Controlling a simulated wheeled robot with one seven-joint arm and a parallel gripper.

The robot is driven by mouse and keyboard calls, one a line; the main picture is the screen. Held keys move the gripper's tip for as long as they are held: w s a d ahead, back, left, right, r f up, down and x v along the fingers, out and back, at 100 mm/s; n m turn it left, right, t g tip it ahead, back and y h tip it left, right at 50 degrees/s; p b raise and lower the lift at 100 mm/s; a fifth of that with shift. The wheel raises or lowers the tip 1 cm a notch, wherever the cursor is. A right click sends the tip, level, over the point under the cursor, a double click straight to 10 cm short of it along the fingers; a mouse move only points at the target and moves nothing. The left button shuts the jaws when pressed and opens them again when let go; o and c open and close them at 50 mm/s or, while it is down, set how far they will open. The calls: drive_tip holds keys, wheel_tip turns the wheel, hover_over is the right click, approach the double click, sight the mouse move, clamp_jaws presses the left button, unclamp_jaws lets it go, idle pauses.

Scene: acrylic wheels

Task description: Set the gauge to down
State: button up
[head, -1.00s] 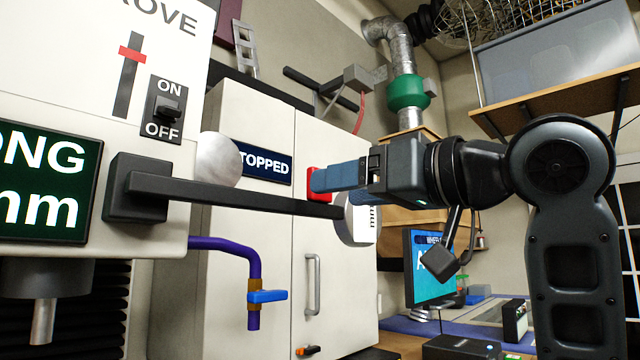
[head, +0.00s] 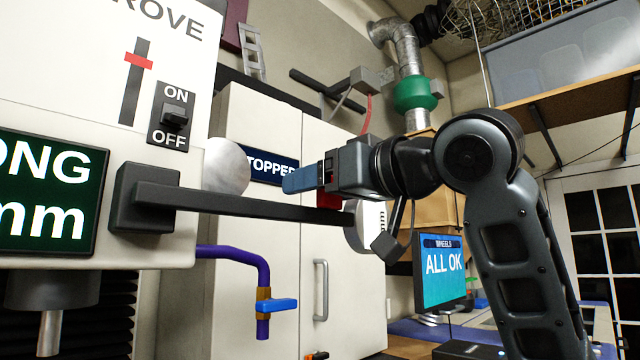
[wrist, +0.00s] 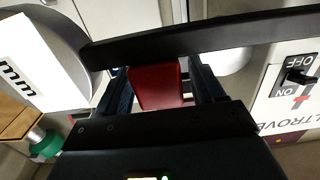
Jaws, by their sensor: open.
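The gauge is a black bar (head: 240,197) reaching out nearly level from a black block (head: 142,198) on the white machine. A round white drum (head: 362,228) marked "mm" is at its far end. A red grip (head: 328,199) stands on the bar near that end. My gripper (head: 302,180) is open, with its blue fingers at the red grip and partly hiding it in the head view. In the wrist view the red grip (wrist: 157,86) lies between the two fingers, with gaps beside it. The bar (wrist: 200,36) crosses beyond the fingers.
The machine has an ON/OFF switch (head: 171,117) and a red slider (head: 138,61). A blue-handled valve (head: 278,305) on a purple pipe is below the bar. A white cabinet (head: 340,280) is behind. A screen (head: 440,272) reads "ALL OK".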

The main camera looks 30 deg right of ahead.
drive_tip(key=shift+c, duration=0.3)
clamp_jaws()
idle(0.4)
